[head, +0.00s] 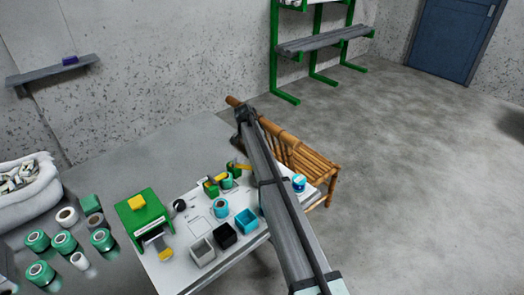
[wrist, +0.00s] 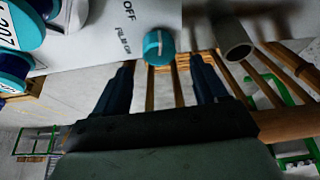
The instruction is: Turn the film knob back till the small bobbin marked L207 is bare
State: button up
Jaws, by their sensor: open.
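The teal film knob (wrist: 158,47) shows in the wrist view, with a pale line across its face. It is on a white panel (wrist: 95,40) printed "OFF" and "FILM ON". My gripper (wrist: 160,64) is open, its dark fingers either side of the gap below the knob, with nothing between them. A teal bobbin (wrist: 18,22) with a white label ending in "207" is cut off at the upper left; the rest of its label is out of view. A blue bobbin (wrist: 12,72) lies below it. In the head view, my arm hides the gripper.
A bamboo bench (head: 302,160) stands beyond the white table (head: 180,262). A grey tube end (wrist: 236,48) is right of the knob in the wrist view. Open bins, including a black one (head: 226,235), and a green device (head: 143,218) crowd the table. Floor to the right is free.

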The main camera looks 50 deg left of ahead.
jog(key=shift+x, duration=2.4)
jog(key=c, duration=1.1)
